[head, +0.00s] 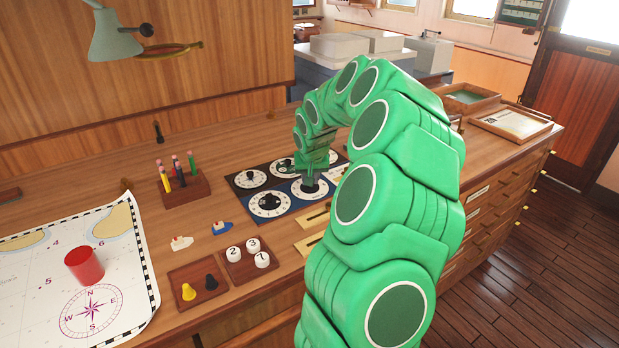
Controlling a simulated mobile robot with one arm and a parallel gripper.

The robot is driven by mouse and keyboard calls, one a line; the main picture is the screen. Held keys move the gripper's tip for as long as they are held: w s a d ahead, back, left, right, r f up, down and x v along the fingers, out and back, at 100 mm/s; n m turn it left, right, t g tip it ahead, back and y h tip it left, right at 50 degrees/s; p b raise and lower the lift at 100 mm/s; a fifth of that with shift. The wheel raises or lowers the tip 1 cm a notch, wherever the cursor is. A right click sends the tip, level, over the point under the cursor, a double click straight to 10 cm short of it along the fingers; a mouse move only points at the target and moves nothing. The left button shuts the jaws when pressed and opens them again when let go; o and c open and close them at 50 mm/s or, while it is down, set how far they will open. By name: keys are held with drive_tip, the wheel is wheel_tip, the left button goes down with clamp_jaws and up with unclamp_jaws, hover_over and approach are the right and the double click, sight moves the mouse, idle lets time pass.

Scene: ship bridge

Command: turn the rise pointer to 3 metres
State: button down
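A dark and blue dial panel (292,205) lies on the wooden counter, with several round white-rimmed dials. One dial (250,179) is at the back left, one (283,166) at the back, one (269,205) at the front left and one (325,190) at the front right. Their markings are too small to read, so I cannot tell which is the rise pointer. My gripper (311,186) points down at the front right dial, over its dark knob. My green arm hides part of the panel. I cannot tell whether the fingers are shut on the knob.
A pen holder (186,188), two small boats (221,228), a tray of numbered pieces (246,262) and a tray of pawns (198,285) stand to the left. A red cylinder (84,265) stands on the chart (120,310). Open trays (510,124) lie at the far right.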

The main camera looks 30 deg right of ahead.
drive_tip(key=shift+n+y, duration=0.4)
drive_tip(key=shift+n, duration=0.6)
drive_tip(key=shift+d, duration=0.1)
drive_tip(key=c, duration=0.9)
unclamp_jaws()
drive_tip(key=shift+r, duration=0.2)
drive_tip(key=v, duration=0.7)
drive_tip(key=shift+s+r, duration=0.2)
drive_tip(key=shift+s, duration=0.05)
